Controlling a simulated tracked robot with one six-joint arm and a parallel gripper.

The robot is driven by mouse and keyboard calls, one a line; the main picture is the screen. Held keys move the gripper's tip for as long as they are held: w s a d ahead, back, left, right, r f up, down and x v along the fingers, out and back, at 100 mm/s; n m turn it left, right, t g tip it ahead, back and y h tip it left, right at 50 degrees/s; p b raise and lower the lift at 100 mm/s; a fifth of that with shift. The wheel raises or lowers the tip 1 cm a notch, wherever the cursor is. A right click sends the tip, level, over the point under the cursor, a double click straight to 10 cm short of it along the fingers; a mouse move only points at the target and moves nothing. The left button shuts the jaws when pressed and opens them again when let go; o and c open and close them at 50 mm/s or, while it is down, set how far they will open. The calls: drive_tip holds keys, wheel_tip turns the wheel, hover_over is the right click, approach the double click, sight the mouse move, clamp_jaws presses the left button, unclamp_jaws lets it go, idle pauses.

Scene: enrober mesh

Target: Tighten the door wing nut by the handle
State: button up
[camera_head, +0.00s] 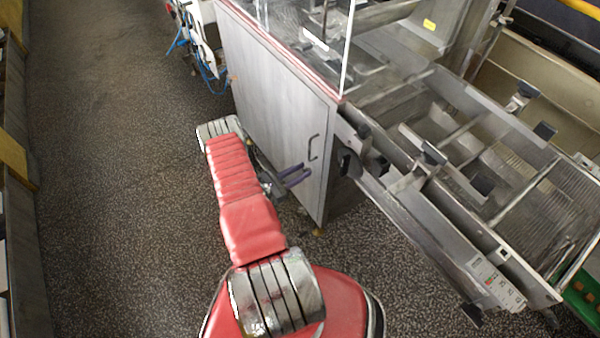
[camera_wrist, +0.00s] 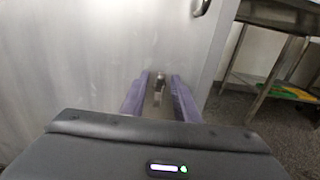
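The grey metal door (camera_head: 270,110) of the machine cabinet has a dark bar handle (camera_head: 313,147) near its right edge. The handle's lower end shows at the top of the wrist view (camera_wrist: 202,7). A small metal fitting (camera_wrist: 160,79), which looks like the wing nut, shows on the door face below the handle. My gripper (camera_wrist: 160,92) points at the door with its two purple fingers apart, one on each side of the fitting. I see gaps between fitting and fingers. In the head view my gripper (camera_head: 298,174) is at the door's lower part; the nut cannot be made out there.
A steel conveyor frame (camera_head: 420,225) with black knobs juts out right of the door. A control panel (camera_head: 495,285) sits on its near end. Blue cables (camera_head: 208,75) hang at the far left of the machine. The speckled floor (camera_head: 120,180) on the left is clear.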

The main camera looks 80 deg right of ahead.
clamp_jaws()
drive_tip(key=shift+m, duration=0.4)
drive_tip(key=m, duration=0.7)
drive_tip(key=shift+s+a+f, duration=0.2)
drive_tip(key=shift+s+a, duration=0.2)
drive_tip(key=m, duration=0.5)
drive_tip(key=shift+s+a+f, duration=0.2)
drive_tip(key=shift+s+f, duration=0.05)
drive_tip(key=shift+f, duration=0.15)
drive_tip(key=m, duration=0.2)
drive_tip(key=f+m, duration=0.1)
drive_tip(key=m, duration=0.2)
drive_tip(key=shift+s+a, duration=0.1)
